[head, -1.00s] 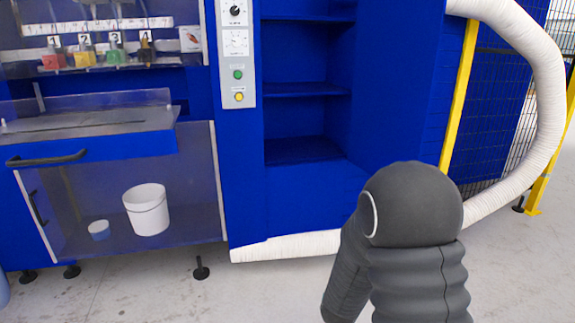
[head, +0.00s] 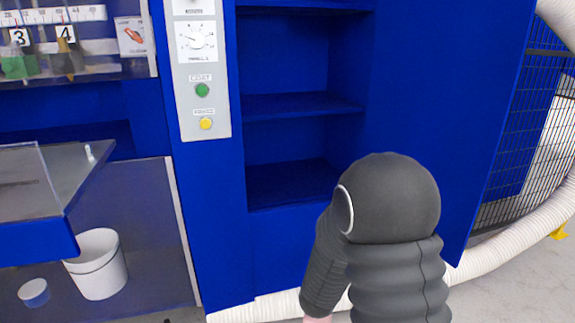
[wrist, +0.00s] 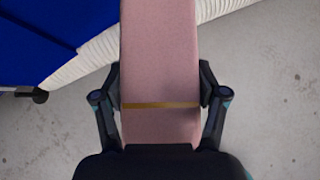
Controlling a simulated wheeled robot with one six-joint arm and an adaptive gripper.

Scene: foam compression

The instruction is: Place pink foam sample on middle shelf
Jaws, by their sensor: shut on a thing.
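The pink foam sample (wrist: 160,45) is a long block with a brown band across it in the wrist view. My gripper (wrist: 160,80) is shut on it, one finger against each side. In the head view only a small pink patch (head: 317,320) shows at the bottom edge beside my arm; the gripper is hidden there. The blue cabinet's open shelves stand ahead: an upper board (head: 300,10), the middle shelf (head: 295,106) and a bottom shelf (head: 285,186). All visible shelf space is empty. My arm covers the lower right corner of the bottom shelf.
A control panel (head: 204,100) with green and yellow buttons is left of the shelves. A blue-edged workbench (head: 35,240) juts out at left, with a white bucket (head: 97,265) below. A white hose (head: 500,248) runs along the floor at right.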

